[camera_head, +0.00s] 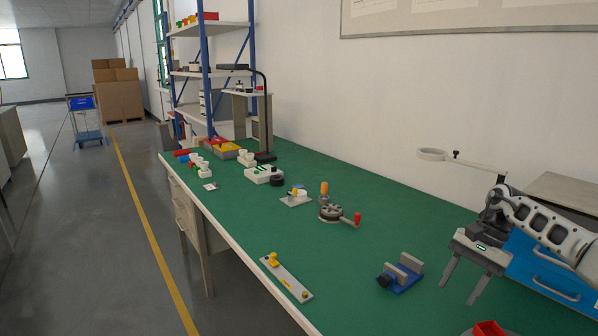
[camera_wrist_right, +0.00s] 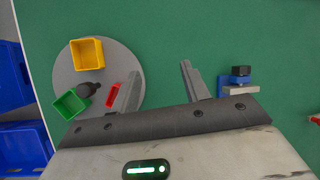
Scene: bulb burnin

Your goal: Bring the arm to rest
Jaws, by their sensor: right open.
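My right gripper (camera_head: 457,294) hangs above the green bench top at the right in the head view, its two grey fingers spread and pointing down. In the right wrist view my right gripper (camera_wrist_right: 160,78) is open, with only green mat showing between its fingers. It touches nothing that I can see. A blue vise (camera_head: 402,275) stands on the bench to the left of the gripper. My left arm and gripper do not show.
A round grey tray (camera_wrist_right: 68,98) holds a yellow bin (camera_wrist_right: 87,54), a green bin (camera_wrist_right: 71,104) and a red bin (camera_wrist_right: 114,95), close beside one finger. A blue drawer cabinet (camera_head: 548,262) stands behind my right arm. A magnifier (camera_head: 432,154) overhangs nearby.

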